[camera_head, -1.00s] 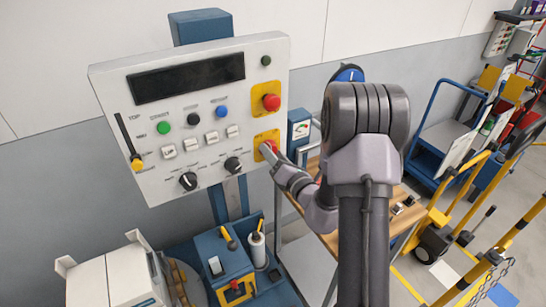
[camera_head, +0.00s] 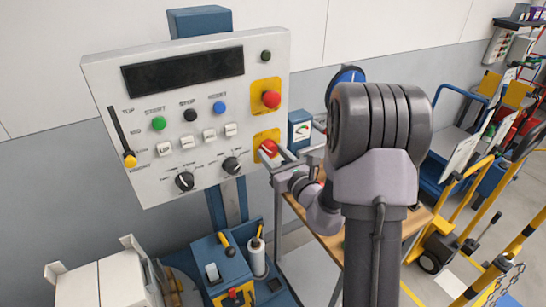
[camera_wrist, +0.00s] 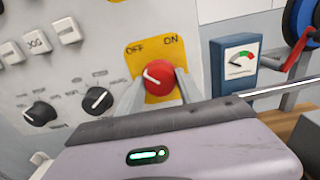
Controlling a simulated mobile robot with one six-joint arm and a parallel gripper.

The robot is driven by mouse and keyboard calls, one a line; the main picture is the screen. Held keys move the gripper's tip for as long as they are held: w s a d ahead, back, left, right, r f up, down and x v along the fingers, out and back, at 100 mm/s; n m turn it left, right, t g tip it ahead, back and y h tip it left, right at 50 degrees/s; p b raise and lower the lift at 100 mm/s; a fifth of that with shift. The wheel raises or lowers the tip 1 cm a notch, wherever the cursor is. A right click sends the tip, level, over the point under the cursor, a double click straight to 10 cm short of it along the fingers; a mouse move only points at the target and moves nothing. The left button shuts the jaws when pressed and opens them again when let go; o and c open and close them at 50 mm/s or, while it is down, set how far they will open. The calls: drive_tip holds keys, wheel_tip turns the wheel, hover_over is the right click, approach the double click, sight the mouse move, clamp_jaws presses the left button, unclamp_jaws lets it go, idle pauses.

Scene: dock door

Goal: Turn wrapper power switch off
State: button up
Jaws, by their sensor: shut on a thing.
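The wrapper power switch is a red round knob (camera_wrist: 158,77) on a yellow plate (camera_wrist: 172,50) marked OFF at left and ON at right. Its white pointer line lies on the left side of the knob, tilted up toward OFF. The knob also shows in the head view (camera_head: 268,149), low on the right of the grey control panel (camera_head: 150,100). My gripper (camera_wrist: 158,88) has one finger on each side of the knob and is shut on it. In the head view my gripper (camera_head: 277,158) reaches the knob from the right.
A red button (camera_head: 271,99) sits above the switch on its own yellow plate. Two black dials (camera_head: 184,181) (camera_head: 231,166) are to the left. A blue gauge box (camera_wrist: 234,65) stands close at the right. A wooden-topped table (camera_head: 340,240) is below my arm.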

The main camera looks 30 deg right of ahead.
idle(0.4)
drive_tip(key=o, duration=1.4)
drive_tip(key=s+p, duration=0.4)
drive_tip(key=s, duration=0.1)
drive_tip(key=s+p, duration=0.4)
drive_tip(key=s, duration=0.2)
drive_tip(key=s+p, duration=0.4)
drive_tip(key=s, duration=0.2)
drive_tip(key=shift+s+d, duration=0.2)
drive_tip(key=shift+d, duration=0.1)
